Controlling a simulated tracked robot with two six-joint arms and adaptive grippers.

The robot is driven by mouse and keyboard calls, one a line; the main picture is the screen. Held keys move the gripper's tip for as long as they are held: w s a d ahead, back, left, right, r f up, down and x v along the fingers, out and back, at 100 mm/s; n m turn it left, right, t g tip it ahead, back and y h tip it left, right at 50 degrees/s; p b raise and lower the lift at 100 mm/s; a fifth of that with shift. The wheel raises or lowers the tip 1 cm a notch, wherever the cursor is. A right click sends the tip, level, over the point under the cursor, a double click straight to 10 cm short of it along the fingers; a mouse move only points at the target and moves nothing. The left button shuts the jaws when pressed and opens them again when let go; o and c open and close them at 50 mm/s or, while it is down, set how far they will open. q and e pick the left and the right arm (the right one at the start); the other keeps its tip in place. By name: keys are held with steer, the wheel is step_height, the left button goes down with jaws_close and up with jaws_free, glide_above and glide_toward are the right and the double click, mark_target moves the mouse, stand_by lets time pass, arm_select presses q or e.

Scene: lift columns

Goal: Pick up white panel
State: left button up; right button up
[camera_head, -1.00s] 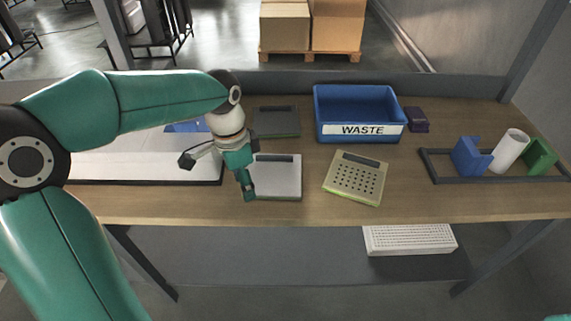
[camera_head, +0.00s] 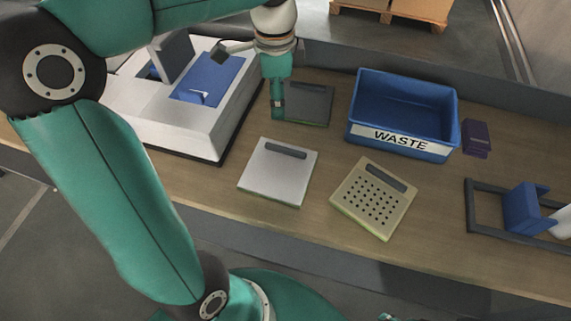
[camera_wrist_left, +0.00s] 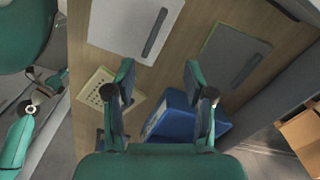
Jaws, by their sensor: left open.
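The white panel (camera_head: 278,172), a flat light square with a dark slot-like bar near its far edge, lies on the wooden table. It also shows at the top of the left wrist view (camera_wrist_left: 133,28), cut by the frame edge. My left gripper (camera_head: 248,82) is open and empty, above the table and beyond the panel in the head view. One finger is over the white machine and the other is in front of the dark grey panel. In the left wrist view its two fingers (camera_wrist_left: 158,75) are spread with nothing between them.
A dark grey panel (camera_head: 308,105) lies behind the white one, and a beige perforated panel (camera_head: 373,199) lies to its right. A blue WASTE bin (camera_head: 403,140) stands behind. A white machine with a blue top (camera_head: 190,125) stands left. A purple block (camera_head: 476,137) and dark frame (camera_head: 470,205) are right.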

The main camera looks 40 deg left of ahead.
arm_select(q)
glide_above(279, 147)
steer(key=f, duration=0.8)
steer(key=shift+w+a+f, duration=0.2)
steer(key=shift+s+d+f, duration=0.1)
steer(key=shift+s+f, duration=0.05)
steer(key=shift+f, duration=2.9)
jaws_close()
